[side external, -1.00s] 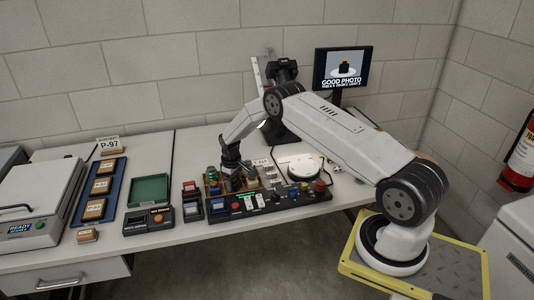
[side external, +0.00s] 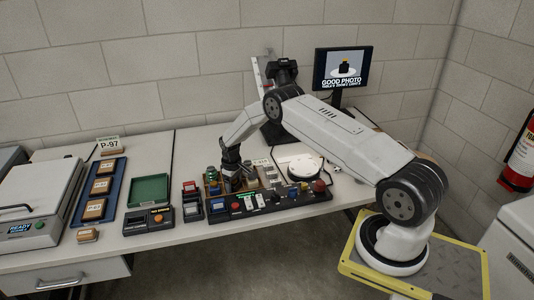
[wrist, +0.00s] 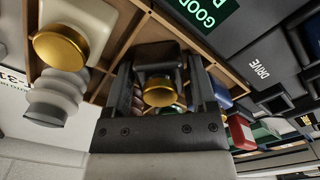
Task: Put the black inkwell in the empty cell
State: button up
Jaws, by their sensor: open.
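My gripper (side external: 231,182) is low over a wooden divided tray (side external: 212,190), fingers pointing down. In the wrist view my gripper (wrist: 163,95) is open, one finger on each side of a dark inkwell with a gold cap (wrist: 160,92). That inkwell stands within the tray's wooden dividers (wrist: 108,82); it looks like the black one, though shadow makes its colour uncertain. I cannot tell whether the fingers touch it. A pale inkwell with a gold cap (wrist: 62,46) is to its left. The empty cell cannot be made out clearly.
A black control panel (side external: 265,202) with coloured buttons lies along the tray's front. A green jar (side external: 211,172) is at the tray's left. A round white turntable (side external: 305,167) is to the right. A green tray (side external: 149,189) and a blue tray (side external: 101,188) lie farther left.

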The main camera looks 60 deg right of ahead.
jog(key=shift+r, duration=0.15)
notch_tip(320, 180, up, 11)
jog(key=shift+r, duration=0.5)
dwell(0.7)
jog(key=s+a+r+t, duration=0.1)
jog(key=s+a+r, duration=0.8)
jog(key=a, duration=0.4)
jog(key=s+a+r, duration=0.1)
jog(key=s+a, duration=0.3)
jog(key=s, duration=0.4)
jog(key=s+a+r+t, duration=0.1)
jog(key=s+a, duration=0.3)
jog(key=s, duration=0.4)
jog(key=shift+a+r+t, duration=0.3)
jog(key=shift+a+r, duration=0.05)
